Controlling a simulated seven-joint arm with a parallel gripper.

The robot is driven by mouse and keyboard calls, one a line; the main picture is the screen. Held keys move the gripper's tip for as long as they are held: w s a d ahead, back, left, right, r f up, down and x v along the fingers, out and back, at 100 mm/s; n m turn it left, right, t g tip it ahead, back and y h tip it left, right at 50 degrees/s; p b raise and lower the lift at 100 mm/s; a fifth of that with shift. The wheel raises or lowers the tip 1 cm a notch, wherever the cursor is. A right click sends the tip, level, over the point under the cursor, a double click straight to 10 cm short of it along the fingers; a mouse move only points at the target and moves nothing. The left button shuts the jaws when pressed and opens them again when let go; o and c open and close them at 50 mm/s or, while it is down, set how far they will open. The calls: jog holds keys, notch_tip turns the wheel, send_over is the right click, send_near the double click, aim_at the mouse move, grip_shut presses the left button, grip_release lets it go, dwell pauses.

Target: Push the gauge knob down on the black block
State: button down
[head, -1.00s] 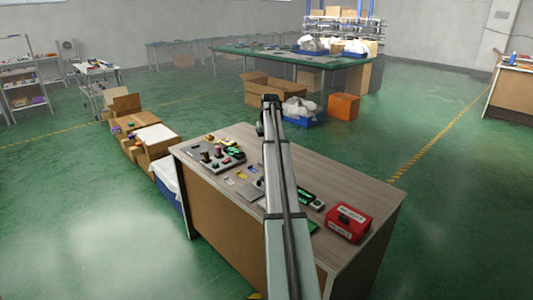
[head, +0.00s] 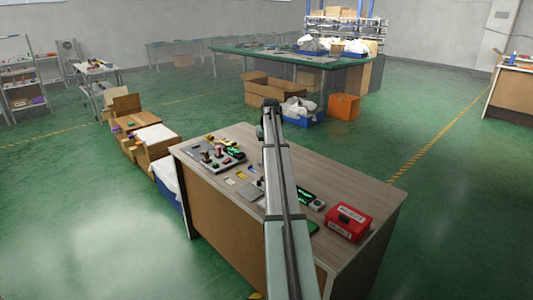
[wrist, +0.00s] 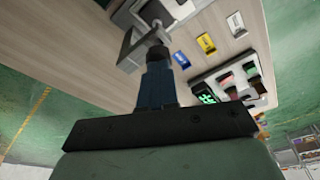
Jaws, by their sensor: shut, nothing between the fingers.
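In the head view, a black block (head: 306,197) with a green display and a pale round knob (head: 319,205) lies on the bench, just right of my arm. I cannot tell for sure whether this is the gauge block. My gripper is hidden behind my arm in the head view. In the wrist view, my gripper (wrist: 157,60) is shut and empty, its dark blue fingers pointing at a grey fixture (wrist: 130,50). A round grey part (wrist: 158,52) shows right at the fingertips. I cannot tell whether they touch.
A panel (head: 212,157) with coloured knobs stands on the left of the bench (head: 350,188); it also shows in the wrist view (wrist: 238,80). Blue (wrist: 180,59) and yellow (wrist: 206,43) tags lie nearby. A red box (head: 347,222) stands at the right.

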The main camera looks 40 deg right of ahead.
jog(key=shift+f, duration=1)
jog(key=shift+r, duration=0.1)
dwell(0.7)
notch_tip(320, 180, up, 10)
dwell(1.3)
jog(key=shift+a, duration=0.1)
dwell(0.4)
